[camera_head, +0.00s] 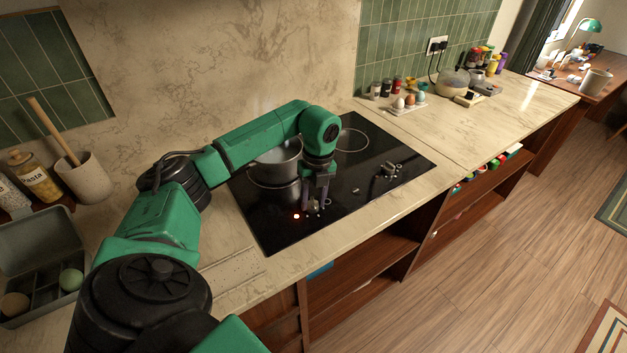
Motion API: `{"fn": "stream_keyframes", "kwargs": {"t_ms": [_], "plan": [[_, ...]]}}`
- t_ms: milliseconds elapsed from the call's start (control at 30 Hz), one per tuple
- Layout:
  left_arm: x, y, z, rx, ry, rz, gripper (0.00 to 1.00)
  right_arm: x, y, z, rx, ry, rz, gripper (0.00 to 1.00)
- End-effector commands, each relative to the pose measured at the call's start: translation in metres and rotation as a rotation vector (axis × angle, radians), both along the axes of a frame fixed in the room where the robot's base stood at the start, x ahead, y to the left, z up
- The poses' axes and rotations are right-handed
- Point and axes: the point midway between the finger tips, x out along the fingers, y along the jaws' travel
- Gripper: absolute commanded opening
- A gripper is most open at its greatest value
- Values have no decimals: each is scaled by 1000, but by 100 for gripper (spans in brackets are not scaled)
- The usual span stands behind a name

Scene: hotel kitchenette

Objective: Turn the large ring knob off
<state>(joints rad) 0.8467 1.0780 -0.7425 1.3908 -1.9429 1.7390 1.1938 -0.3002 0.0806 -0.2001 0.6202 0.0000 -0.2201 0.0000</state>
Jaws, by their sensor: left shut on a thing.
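The black glass hob (360,187) is set in the marble counter, with pale ring markings on it. More knobs (390,169) stand at the hob's right side. A metal pot (277,163) stands on the hob behind my left forearm, partly hidden by it. My right gripper is not in view.
A utensil crock (84,178) and a grey box (44,262) with round items stand at the left. Small jars (386,87) and an egg tray (408,105) stand beyond the hob. Open shelves (362,275) are below.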

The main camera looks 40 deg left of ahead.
Motion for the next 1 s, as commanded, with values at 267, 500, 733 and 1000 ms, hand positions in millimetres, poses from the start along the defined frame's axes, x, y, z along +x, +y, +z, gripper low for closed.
{"fn": "stream_keyframes", "kwargs": {"t_ms": [267, 500, 733, 1000], "plan": [[2, 2, 4, 0, -9, 237, 0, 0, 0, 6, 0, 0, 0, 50], [2, 2, 3, 0, -9, 377, 0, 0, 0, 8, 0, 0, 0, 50], [2, 2, 3, -1, -9, 441, 0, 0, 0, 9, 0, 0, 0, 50], [2, 2, 3, -1, -10, 455, 0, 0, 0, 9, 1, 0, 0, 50]]}}
